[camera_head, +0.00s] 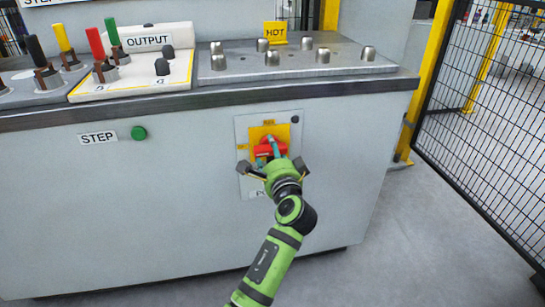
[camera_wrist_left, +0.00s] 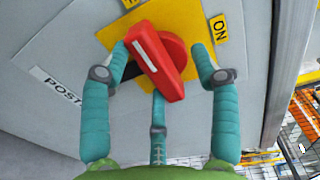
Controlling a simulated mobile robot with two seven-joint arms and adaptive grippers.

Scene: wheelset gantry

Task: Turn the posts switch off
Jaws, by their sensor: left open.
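The posts switch is a red rotary knob (camera_head: 266,150) on a yellow plate (camera_head: 284,130), set in a grey panel on the cabinet front. A yellow label sits above the plate and another at its left. My left gripper (camera_head: 272,160) is in front of the knob and partly hides it. In the left wrist view the red knob (camera_wrist_left: 160,60), with a white stripe, lies between the spread teal fingers, a third finger below. The fingers are open; contact cannot be told. An ON label (camera_wrist_left: 219,28) and a POST label (camera_wrist_left: 58,88) show there. My right gripper is not in view.
A green button (camera_head: 139,133) with a STEP label (camera_head: 98,138) is left of the switch.

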